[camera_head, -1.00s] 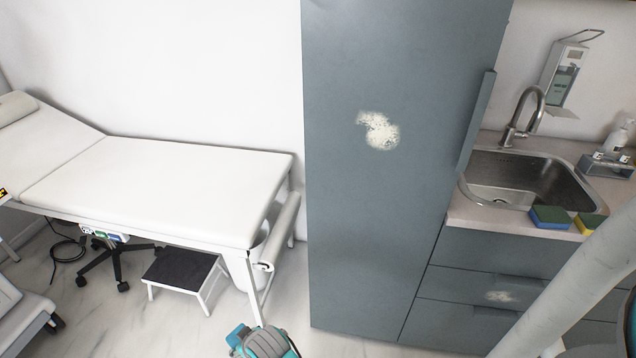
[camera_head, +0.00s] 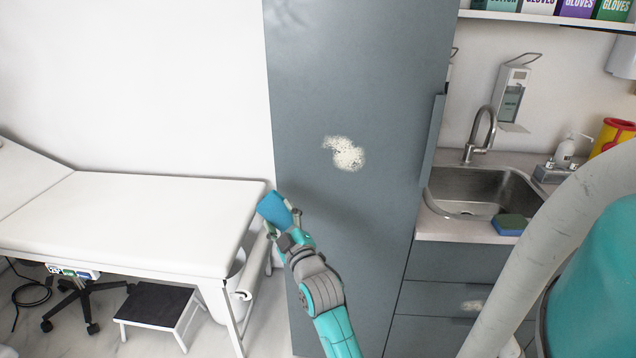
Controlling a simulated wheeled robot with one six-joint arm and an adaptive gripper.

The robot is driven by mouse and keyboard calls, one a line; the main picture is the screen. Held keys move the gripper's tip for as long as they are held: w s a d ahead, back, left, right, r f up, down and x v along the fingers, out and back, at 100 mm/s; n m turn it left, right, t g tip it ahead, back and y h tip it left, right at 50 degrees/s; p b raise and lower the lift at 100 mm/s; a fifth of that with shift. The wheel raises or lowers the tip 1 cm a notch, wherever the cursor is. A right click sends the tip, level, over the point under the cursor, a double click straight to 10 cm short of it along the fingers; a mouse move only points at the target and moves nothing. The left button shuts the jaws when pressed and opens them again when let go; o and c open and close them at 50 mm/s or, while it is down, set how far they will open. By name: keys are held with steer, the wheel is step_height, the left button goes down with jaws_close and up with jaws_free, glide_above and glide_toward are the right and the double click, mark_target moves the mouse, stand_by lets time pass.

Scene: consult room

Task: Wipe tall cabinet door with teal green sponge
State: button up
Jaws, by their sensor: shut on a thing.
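The tall cabinet door (camera_head: 370,90) is grey-blue and stands upright in the middle of the view, with a vertical handle (camera_head: 432,140) at its right edge. A whitish speckled smear (camera_head: 345,153) marks the door around mid-height. My gripper (camera_head: 283,216) is shut on a blue-teal sponge (camera_head: 273,208). The sponge is at the door's left edge in the picture, below and left of the smear. I cannot tell whether it touches the door; it looks apart from the smear. The gripper's fingers are partly hidden by the sponge and wrist.
A white exam couch (camera_head: 130,220) is at left, with a step stool (camera_head: 160,308) below. At right are a sink (camera_head: 485,190), a tap (camera_head: 482,130) and another sponge, blue and green (camera_head: 510,224).

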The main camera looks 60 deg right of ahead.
steer(key=s+d+r+h, duration=0.45)
steer(key=s+r, duration=0.35)
steer(key=r, duration=0.2)
steer(key=shift+m, duration=0.4)
steer(key=shift+w+d+f, duration=0.1)
steer(key=shift+w+d, duration=0.3)
steer(key=shift+d, duration=0.6)
steer(key=shift+w+d+r, duration=0.1)
steer(key=shift+w+d, duration=0.3)
steer(key=shift+d, duration=0.65)
steer(key=shift+w+d+f, duration=0.1)
steer(key=shift+w+d, duration=0.3)
steer(key=shift+d, duration=0.6)
steer(key=shift+w+d, duration=0.35)
steer(key=shift+d, duration=0.5)
steer(key=shift+s+d, duration=0.75)
steer(key=shift+s, duration=1)
steer(key=shift+s+d, duration=0.7)
steer(key=shift+s, duration=1)
steer(key=shift+s+d, duration=0.75)
steer(key=shift+s, duration=1)
